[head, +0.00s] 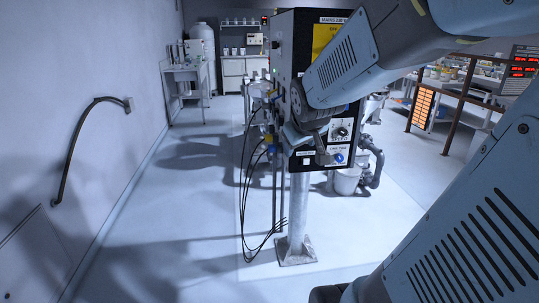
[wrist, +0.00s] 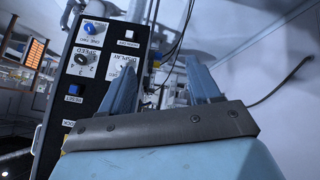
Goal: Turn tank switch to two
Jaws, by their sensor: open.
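The black control panel (head: 303,35) stands on a grey post, and its upper front is partly hidden by my arm. A small blue rotary switch on a white plate (head: 339,157) sits low on its face; its label is too small to read surely, so I cannot confirm that it is the tank switch. It also shows at the top left of the wrist view (wrist: 90,28), where the panel appears upside down. My gripper (wrist: 162,85) is open and empty, in front of the panel's left part, apart from the blue switch.
A speed knob (wrist: 86,58) sits next to the blue switch, with a blue button (wrist: 74,88) further along. Black cables (head: 247,190) hang left of the post (head: 298,215). The floor left of it is clear up to the wall (head: 70,110).

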